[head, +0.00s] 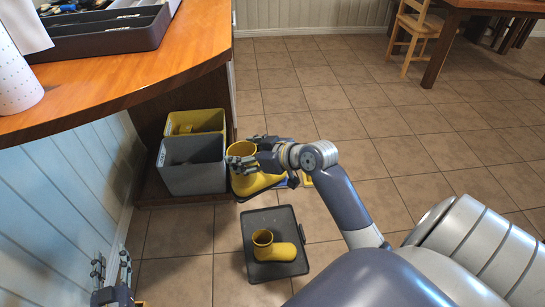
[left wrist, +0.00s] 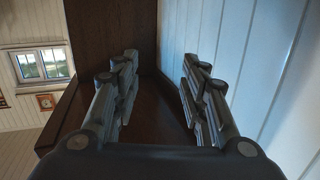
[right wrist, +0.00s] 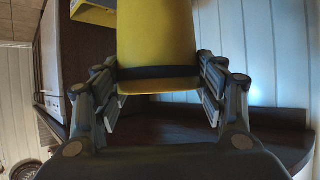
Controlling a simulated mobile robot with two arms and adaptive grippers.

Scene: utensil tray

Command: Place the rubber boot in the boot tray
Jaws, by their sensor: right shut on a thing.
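One yellow rubber boot (head: 246,183) is in my right gripper (head: 252,152), raised in front of the bins and beyond the tray in the head view. The fingers sit around its upper shaft and hide part of it. In the right wrist view the boot (right wrist: 157,35) fills the space between the fingers (right wrist: 160,92). A dark boot tray (head: 262,218) lies on the floor, with a second yellow boot (head: 276,251) standing in it. My left gripper (head: 112,262) is low at the left by the panelled wall; its fingers (left wrist: 155,72) are apart and empty.
A grey bin (head: 192,178) and a yellow bin (head: 195,122) stand beside the held boot, under the wooden counter (head: 130,75). A dark utensil tray (head: 105,35) is on the counter. Tiled floor (head: 345,125) is clear to the right. A chair (head: 415,35) and table stand far back.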

